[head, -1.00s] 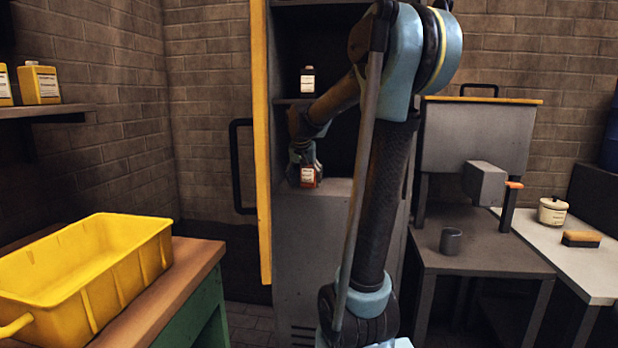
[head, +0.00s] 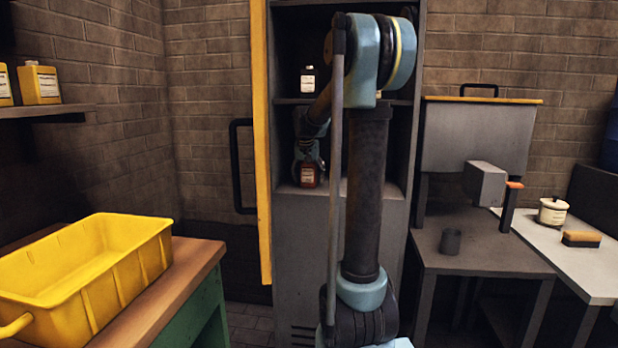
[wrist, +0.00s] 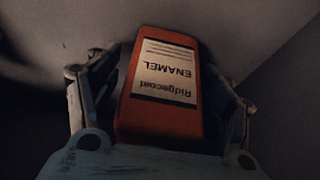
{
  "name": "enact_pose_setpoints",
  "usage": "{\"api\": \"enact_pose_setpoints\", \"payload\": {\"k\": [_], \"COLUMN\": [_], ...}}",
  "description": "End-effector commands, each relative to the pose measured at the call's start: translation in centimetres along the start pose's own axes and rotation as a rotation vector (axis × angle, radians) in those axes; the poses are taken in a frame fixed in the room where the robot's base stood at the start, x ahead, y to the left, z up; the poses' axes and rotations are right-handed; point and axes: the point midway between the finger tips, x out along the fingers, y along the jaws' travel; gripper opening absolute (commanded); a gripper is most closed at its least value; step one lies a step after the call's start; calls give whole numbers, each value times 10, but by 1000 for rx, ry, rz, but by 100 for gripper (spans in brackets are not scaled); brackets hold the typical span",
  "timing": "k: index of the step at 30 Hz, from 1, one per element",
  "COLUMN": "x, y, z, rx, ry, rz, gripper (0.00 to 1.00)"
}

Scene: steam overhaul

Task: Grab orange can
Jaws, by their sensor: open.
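The orange can (head: 308,176) stands on the lower shelf of the open cabinet, in shadow, with a pale label. My gripper (head: 308,155) is at the can, inside the cabinet opening. In the wrist view, the can (wrist: 163,90) sits between the two open fingers (wrist: 160,100), its label reading "Ridgecoat ENAMEL" upside down. One finger is on each side of it. I cannot tell whether either finger touches it. The can's lower end is hidden behind the gripper body in the wrist view.
The cabinet (head: 312,235) has a yellow-edged door (head: 262,150) open at left. A yellow crate (head: 140,270) sits on a bench at left. A grey table (head: 470,250) with a mug (head: 450,241) stands at right.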

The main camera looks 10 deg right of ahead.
Motion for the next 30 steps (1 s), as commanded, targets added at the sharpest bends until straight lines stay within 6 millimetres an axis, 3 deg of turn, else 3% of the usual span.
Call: {"api": "enact_pose_setpoints", "payload": {"k": [8, 16, 25, 30], "x": [2, 2, 1, -10], "y": [0, 0, 0, 0], "z": [0, 0, 0, -5], "rx": [0, 0, 0, 0], "ry": [0, 0, 0, 0], "rz": [0, 0, 0, 0], "gripper": [73, 12, 12, 12]}}
